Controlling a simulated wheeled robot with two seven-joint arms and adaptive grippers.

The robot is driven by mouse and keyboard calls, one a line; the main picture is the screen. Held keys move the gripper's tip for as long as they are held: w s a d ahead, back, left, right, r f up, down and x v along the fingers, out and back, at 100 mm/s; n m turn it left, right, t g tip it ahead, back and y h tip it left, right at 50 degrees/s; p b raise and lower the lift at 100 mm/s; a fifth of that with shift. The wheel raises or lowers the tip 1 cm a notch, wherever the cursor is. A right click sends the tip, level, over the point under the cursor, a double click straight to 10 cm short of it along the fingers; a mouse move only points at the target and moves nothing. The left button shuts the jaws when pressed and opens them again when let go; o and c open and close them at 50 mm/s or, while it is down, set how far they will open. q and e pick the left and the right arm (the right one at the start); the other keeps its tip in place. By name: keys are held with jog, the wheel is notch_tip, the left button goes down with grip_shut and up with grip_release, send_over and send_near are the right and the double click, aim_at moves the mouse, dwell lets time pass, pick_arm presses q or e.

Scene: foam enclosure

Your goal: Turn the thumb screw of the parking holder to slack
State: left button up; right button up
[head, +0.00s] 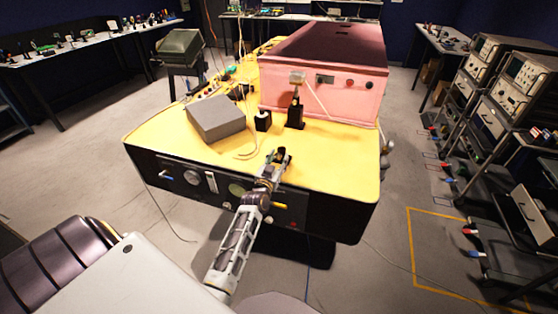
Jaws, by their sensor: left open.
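A black upright holder (295,114) stands on the yellow bench top, close in front of the pink foam box. A slim upright piece with a pale block (297,78) rises above it. This looks like the parking holder, but its thumb screw is too small to make out. My left gripper (281,155) is over the front part of the bench top, nearer to me than the holder and slightly left of it. It is open and apart from the holder, with nothing seen between its fingers. My right gripper is out of view.
The pink foam box (318,90) fills the back right of the yellow bench top (170,140). A thin cable lies near the grey box. The front right of the top is clear.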

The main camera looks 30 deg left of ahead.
aim_at(278, 158)
pick_arm(q)
jog(key=shift+s, duration=1.1)
jog(key=shift+v, duration=1.05)
jog(key=v, duration=0.7)
jog(key=shift+s+d, duration=0.2)
jog(key=shift+s, duration=0.05)
jog(key=shift+f, duration=0.1)
